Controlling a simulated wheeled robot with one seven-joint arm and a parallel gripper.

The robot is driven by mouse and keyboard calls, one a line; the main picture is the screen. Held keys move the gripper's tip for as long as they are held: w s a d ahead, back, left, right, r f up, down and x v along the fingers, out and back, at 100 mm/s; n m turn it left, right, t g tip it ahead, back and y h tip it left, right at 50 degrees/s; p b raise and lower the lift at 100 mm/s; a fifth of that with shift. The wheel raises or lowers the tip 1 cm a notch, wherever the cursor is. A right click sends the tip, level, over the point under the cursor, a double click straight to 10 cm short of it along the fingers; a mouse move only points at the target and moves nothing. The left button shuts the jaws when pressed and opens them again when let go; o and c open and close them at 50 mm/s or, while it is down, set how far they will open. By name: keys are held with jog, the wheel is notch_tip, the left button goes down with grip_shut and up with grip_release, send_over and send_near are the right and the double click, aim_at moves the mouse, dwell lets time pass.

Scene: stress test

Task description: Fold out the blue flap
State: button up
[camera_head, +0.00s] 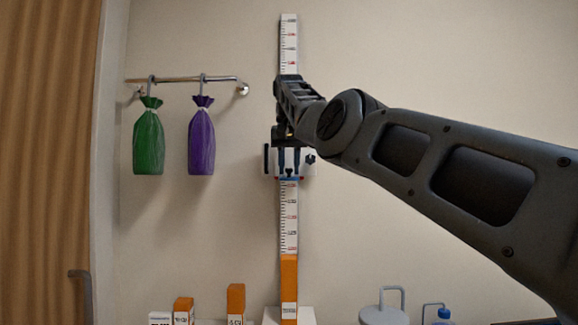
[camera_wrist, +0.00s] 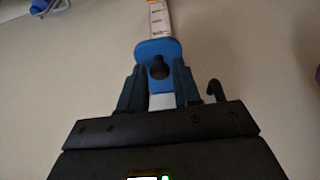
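A tall height scale with red and black marks (camera_head: 289,215) runs up the wall, and a white slider (camera_head: 307,157) sits on it. The blue flap (camera_head: 289,179) shows as a thin blue edge low on the slider. In the wrist view the blue flap (camera_wrist: 146,48) is a rounded plate with a dark round spot, at my fingertips. My gripper (camera_wrist: 158,72) has its two fingers apart, one on each side of the flap's lower part. It is in front of the slider in the head view (camera_head: 289,160). I cannot tell whether the fingers touch the flap.
A wall rail (camera_head: 178,79) at the left carries a green bag (camera_head: 148,140) and a purple bag (camera_head: 201,138). Orange boxes (camera_head: 236,302), a grey lidded container (camera_head: 384,316) and a blue-capped bottle (camera_head: 443,315) stand below. A brown curtain (camera_head: 45,150) hangs far left.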

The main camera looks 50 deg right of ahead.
jog(key=shift+o, duration=1.2)
jog(key=p+v, duration=0.1)
jog(key=v, duration=0.6)
jog(key=shift+r, duration=0.35)
jog(key=shift+s+a, duration=0.15)
jog(key=shift+s, duration=0.1)
